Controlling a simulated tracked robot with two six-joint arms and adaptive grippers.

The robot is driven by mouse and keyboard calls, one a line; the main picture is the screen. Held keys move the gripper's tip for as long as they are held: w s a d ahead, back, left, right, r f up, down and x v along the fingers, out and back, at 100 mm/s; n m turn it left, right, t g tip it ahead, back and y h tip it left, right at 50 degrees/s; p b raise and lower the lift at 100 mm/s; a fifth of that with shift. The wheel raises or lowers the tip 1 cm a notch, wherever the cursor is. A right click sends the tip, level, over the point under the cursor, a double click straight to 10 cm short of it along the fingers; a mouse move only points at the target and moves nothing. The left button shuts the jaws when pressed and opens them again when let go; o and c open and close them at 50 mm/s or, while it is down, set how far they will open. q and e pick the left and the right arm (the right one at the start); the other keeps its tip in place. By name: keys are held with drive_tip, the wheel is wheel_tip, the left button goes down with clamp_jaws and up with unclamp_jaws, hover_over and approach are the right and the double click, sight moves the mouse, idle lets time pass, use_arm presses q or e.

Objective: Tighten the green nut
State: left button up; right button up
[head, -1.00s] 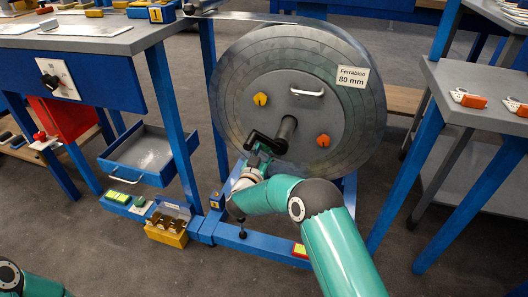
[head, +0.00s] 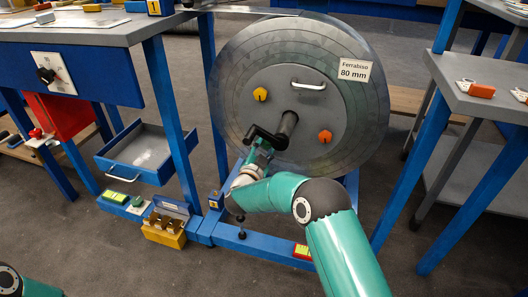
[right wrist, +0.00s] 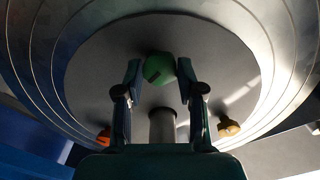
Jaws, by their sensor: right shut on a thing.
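The green nut (right wrist: 159,68) shows in the right wrist view against the grey hub plate (right wrist: 215,75) of the reel. My right gripper (right wrist: 158,72) has one finger on each side of the nut and is shut on it. In the head view my right gripper (head: 262,141) is at the lower part of the hub, just below the central shaft (head: 288,122), and the nut is hidden behind it. A yellow nut (head: 260,94) and an orange nut (head: 325,136) sit on the same hub. My left gripper is out of view.
The large disc (head: 225,75) carries a "Ferrabiso 80 mm" label (head: 354,70) and a white handle (head: 309,86). A blue bench with an open drawer (head: 146,150) stands left. A grey table (head: 475,95) stands right. A yellow box (head: 165,235) sits on the low blue frame.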

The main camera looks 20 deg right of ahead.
drive_tip(key=m, duration=0.4)
drive_tip(key=shift+a+f+m, duration=0.1)
drive_tip(key=shift+a+m, duration=0.05)
drive_tip(key=shift+m, duration=0.15)
drive_tip(key=m, duration=0.9)
drive_tip(key=shift+f, duration=0.15)
drive_tip(key=shift+s+f+m, duration=0.1)
drive_tip(key=shift+f+m, duration=0.05)
drive_tip(key=shift+m, duration=2.05)
drive_tip(key=o, duration=1.1)
drive_tip(key=shift+c, duration=0.2)
drive_tip(key=shift+o, duration=0.4)
drive_tip(key=shift+r, duration=0.2)
drive_tip(key=v, duration=1.1)
drive_tip(key=shift+s+a, duration=0.2)
drive_tip(key=shift+s, duration=0.1)
